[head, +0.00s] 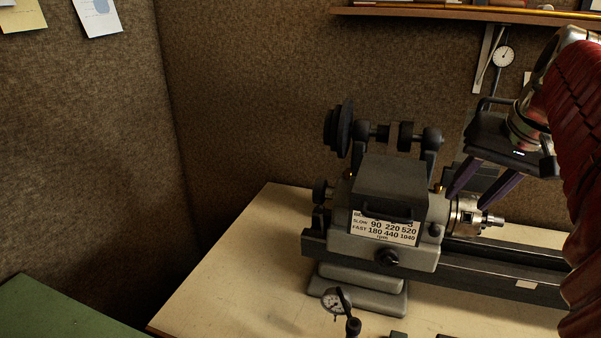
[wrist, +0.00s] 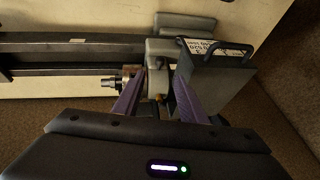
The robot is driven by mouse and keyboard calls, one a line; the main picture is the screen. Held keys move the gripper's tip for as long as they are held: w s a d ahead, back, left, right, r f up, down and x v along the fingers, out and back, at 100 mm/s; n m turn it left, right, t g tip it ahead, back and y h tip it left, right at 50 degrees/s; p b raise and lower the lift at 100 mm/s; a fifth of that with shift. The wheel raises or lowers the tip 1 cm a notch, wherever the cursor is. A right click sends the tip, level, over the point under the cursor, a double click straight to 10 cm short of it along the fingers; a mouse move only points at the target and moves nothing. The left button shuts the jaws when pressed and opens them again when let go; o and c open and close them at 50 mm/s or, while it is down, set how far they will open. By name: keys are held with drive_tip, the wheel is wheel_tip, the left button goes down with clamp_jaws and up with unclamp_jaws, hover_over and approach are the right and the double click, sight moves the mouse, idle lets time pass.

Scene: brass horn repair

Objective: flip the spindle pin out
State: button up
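A grey lathe headstock (head: 385,205) stands on the bench with a speed label on its front. A small brass-coloured knob (head: 438,187) shows at its upper right, near the chuck; it may be the spindle pin, but I cannot tell for sure. The silver chuck (head: 465,215) sits at the headstock's right side. My gripper (head: 467,200) is open, its two purple fingers pointing down over the chuck end of the headstock. In the wrist view the fingertips (wrist: 161,76) are apart on either side of the headstock's end, with nothing visibly held. Whether they touch anything is unclear.
The dark lathe bed (head: 505,265) runs right. Pulleys (head: 385,135) stand behind the headstock. A dial gauge (head: 335,301) and a black-knobbed lever (head: 352,325) are in front. A shelf (head: 460,13) and another gauge (head: 503,57) are on the wall. The bench's left side is clear.

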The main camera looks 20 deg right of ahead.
sight(436, 232)
drive_tip(key=x, duration=1.3)
drive_tip(key=shift+f, duration=0.35)
drive_tip(key=shift+c, duration=0.7)
clamp_jaws()
